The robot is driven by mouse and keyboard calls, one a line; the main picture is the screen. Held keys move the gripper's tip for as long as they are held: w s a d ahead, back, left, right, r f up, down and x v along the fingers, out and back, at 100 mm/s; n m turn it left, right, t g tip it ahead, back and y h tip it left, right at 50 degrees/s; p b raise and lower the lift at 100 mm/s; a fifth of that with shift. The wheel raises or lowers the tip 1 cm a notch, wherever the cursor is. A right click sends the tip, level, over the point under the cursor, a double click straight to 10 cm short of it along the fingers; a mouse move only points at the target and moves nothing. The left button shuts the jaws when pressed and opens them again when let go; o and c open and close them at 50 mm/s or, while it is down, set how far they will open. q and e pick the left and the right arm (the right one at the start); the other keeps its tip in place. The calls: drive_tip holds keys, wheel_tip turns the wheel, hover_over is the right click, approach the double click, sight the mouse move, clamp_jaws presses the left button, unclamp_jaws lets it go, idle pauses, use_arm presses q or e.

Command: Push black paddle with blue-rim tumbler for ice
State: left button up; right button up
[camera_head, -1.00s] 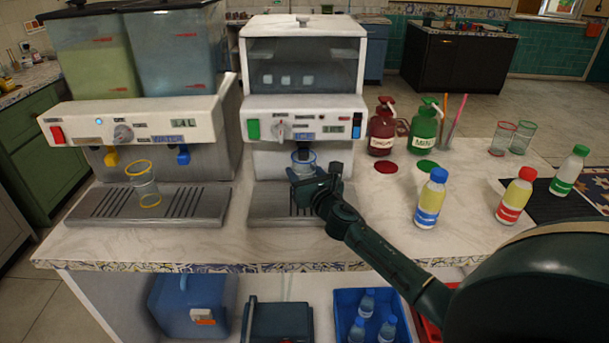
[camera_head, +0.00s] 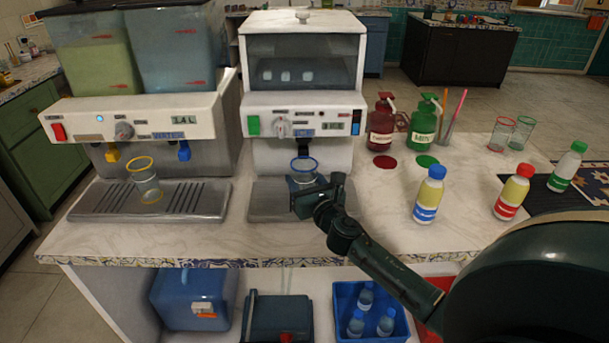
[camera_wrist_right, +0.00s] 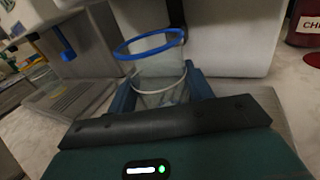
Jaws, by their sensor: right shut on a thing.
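The blue-rim tumbler (camera_head: 303,171) is clear glass and stands roughly upright in front of the white ice machine (camera_head: 304,110), over its drip tray. My right gripper (camera_head: 304,184) is shut around its lower part. In the right wrist view the tumbler (camera_wrist_right: 156,60) shows its blue rim and a pale band between the fingers of my gripper (camera_wrist_right: 163,92). The black paddle (camera_head: 303,148) hangs under the machine's front panel, just above and behind the rim, with a small gap in the head view. I cannot tell if ice is inside. My left gripper is out of view.
A drink dispenser (camera_head: 140,118) stands at left, with a yellow-rim tumbler (camera_head: 146,180) on its drip tray (camera_head: 100,200). Red (camera_head: 381,125) and green (camera_head: 424,125) pump bottles and several capped bottles stand at right. The counter front (camera_head: 200,245) is clear.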

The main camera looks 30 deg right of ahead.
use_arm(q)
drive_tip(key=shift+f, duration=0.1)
use_arm(e)
drive_tip(key=shift+s, duration=0.1)
idle(0.3)
drive_tip(key=shift+s+a, duration=0.1)
drive_tip(key=s+a, duration=0.1)
drive_tip(key=s, duration=0.1)
drive_tip(key=s+a, duration=0.2)
drive_tip(key=s, duration=0.1)
drive_tip(key=s+a+p, duration=0.1)
drive_tip(key=s+a, duration=0.1)
drive_tip(key=s, duration=0.1)
drive_tip(key=shift+s+a, duration=0.1)
drive_tip(key=shift+s, duration=0.1)
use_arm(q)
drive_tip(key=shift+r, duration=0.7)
